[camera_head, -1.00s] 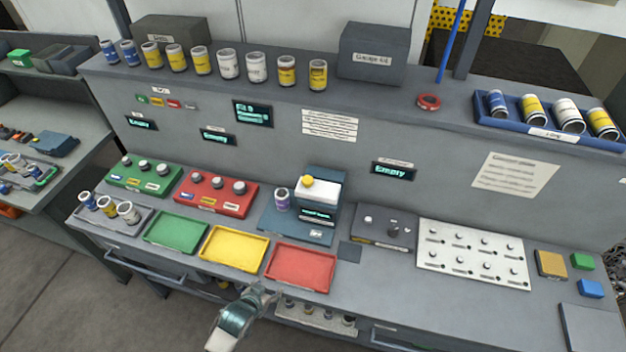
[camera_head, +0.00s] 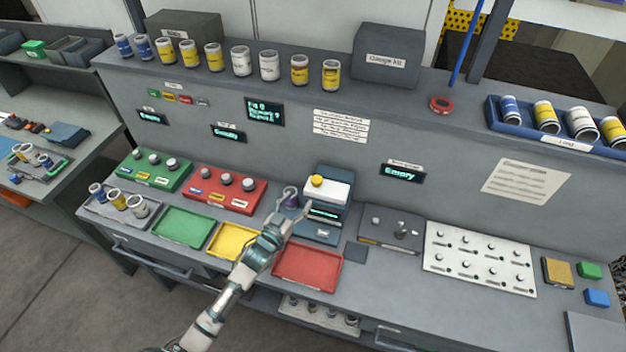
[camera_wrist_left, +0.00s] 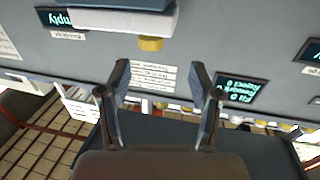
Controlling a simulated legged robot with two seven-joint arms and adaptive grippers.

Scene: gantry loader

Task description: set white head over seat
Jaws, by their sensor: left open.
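The white head (camera_head: 327,189) is a white block with a yellow knob (camera_head: 317,180) on the blue machine (camera_head: 335,209) at mid-bench. In the left wrist view, which is upside down, the white head (camera_wrist_left: 125,20) and yellow knob (camera_wrist_left: 150,44) show at the top, beyond the fingertips. My left gripper (camera_head: 298,199) is open and empty, just left of and in front of the head, and apart from the knob. Its open fingers (camera_wrist_left: 162,78) also show in the left wrist view. I cannot make out the seat clearly.
A yellow tray (camera_head: 232,241) and a red tray (camera_head: 308,268) lie below my left arm, with a green tray (camera_head: 183,226) further left. A grey knob box (camera_head: 390,229) stands right of the machine. Cans line the shelf above.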

